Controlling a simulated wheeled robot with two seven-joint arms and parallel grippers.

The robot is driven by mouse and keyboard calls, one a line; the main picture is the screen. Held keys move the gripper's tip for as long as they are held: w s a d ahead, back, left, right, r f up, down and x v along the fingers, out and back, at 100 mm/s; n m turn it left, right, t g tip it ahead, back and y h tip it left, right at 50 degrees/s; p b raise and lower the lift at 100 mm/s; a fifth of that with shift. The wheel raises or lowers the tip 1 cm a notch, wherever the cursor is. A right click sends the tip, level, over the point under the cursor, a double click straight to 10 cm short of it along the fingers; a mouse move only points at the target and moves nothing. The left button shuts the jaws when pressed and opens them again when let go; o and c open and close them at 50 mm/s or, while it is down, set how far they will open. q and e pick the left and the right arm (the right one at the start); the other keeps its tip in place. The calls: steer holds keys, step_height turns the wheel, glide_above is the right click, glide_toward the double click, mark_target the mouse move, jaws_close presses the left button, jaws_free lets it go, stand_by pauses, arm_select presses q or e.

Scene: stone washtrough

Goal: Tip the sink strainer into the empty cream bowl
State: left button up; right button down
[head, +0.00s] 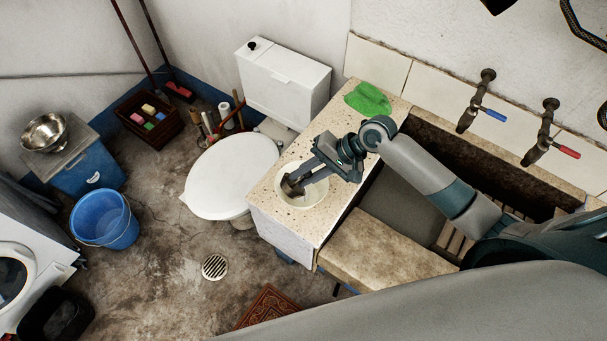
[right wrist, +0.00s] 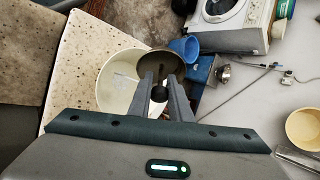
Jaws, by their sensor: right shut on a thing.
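The cream bowl (head: 318,199) stands on the speckled counter left of the sink; it also shows in the right wrist view (right wrist: 109,88), where the visible part of its inside looks empty. My right gripper (head: 297,182) reaches in from the right and is over the bowl. In the right wrist view my right gripper (right wrist: 160,95) is shut on the dark knob of the sink strainer (right wrist: 160,64). The strainer is a brownish round piece, tilted beyond the fingertips, overlapping the bowl's right rim. I cannot tell whether it touches the bowl. My left gripper is not in view.
A green cloth (head: 368,99) lies at the counter's back. Two taps, one blue-handled (head: 476,105) and one red-handled (head: 545,130), project over the trough (head: 394,203). The toilet (head: 231,174) stands left of the counter. A blue bucket (head: 104,219) is on the floor.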

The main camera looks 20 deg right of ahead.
steer(key=shift+d+f, duration=0.1)
steer(key=shift+w+d+f+y+b, duration=0.1)
steer(key=shift+d+y+b, duration=0.25)
steer(key=shift+y+b, duration=0.35)
steer(key=shift+d+y, duration=0.15)
steer(key=shift+y, duration=0.15)
